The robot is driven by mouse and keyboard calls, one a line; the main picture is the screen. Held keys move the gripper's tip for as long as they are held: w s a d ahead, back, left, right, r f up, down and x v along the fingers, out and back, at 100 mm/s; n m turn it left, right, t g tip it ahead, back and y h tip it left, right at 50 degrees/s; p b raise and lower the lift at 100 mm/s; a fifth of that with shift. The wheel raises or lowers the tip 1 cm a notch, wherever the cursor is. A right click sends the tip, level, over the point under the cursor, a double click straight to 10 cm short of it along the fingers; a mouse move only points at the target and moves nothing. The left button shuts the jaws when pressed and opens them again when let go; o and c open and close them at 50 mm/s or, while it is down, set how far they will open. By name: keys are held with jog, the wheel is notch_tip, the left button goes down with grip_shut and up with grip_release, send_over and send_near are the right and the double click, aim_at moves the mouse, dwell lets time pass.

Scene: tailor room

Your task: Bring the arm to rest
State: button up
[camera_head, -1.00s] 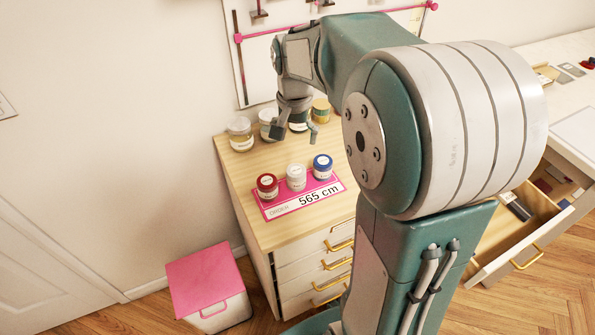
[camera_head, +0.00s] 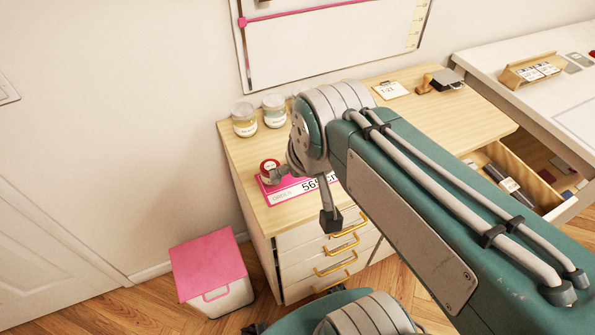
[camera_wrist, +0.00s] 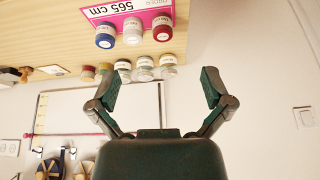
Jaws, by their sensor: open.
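My gripper (camera_head: 303,198) is open and empty in the head view, in front of and above the near part of the wooden cabinet top (camera_head: 240,155). It also shows in the wrist view (camera_wrist: 166,80), its two fingers spread with nothing between them. My arm covers much of the right of the head view. The pink order card (camera_head: 256,184), marked 565 cm, lies on the cabinet top, partly hidden by my gripper. A red-lidded jar (camera_head: 268,168) stands on it.
Glass jars (camera_head: 245,120) stand at the cabinet's back edge. A pink-lidded bin (camera_head: 208,264) is on the floor left of the cabinet. The floor before the bin looks clear.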

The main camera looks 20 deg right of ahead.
jog(key=shift+s+a+f+n+t, duration=0.15)
jog(key=shift+s+n, duration=0.1)
jog(key=shift+s, duration=0.3)
jog(key=shift+s+a+f+n+t, duration=0.15)
jog(key=shift+s+n, duration=0.1)
jog(key=shift+s, duration=0.3)
jog(key=shift+c, duration=0.3)
jog(key=c, duration=0.5)
jog(key=shift+c, duration=0.2)
